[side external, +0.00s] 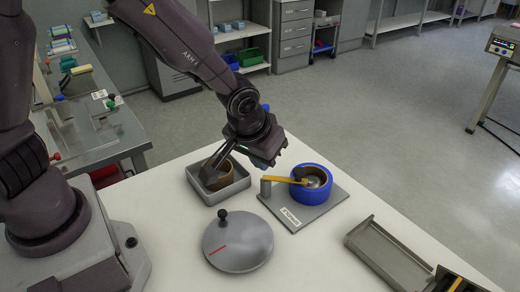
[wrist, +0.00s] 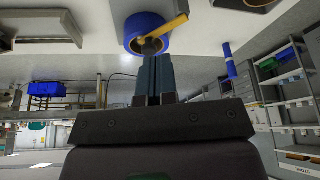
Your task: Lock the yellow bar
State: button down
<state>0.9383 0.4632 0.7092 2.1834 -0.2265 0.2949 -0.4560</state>
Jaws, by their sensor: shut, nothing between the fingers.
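The yellow bar (side external: 284,180) runs from a grey post (side external: 265,189) on a grey base plate (side external: 305,214). In the wrist view the yellow bar (wrist: 172,27) crosses the blue roll (wrist: 131,28) in the same way. My gripper (wrist: 153,58) is shut and empty, its two blue-grey fingers side by side. It is above and behind the bar in the side view and does not appear to touch it. The fingertips are mostly hidden there.
A grey tray (side external: 232,193) holding a brown ring stands left of the base plate. A round grey disc (side external: 238,254) with a black knob and red line lies in front. A grey channel (side external: 388,256) is at the right. The white table between them is clear.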

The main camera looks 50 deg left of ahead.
jog(key=shift+v, duration=1.2)
jog(key=shift+a, duration=0.1)
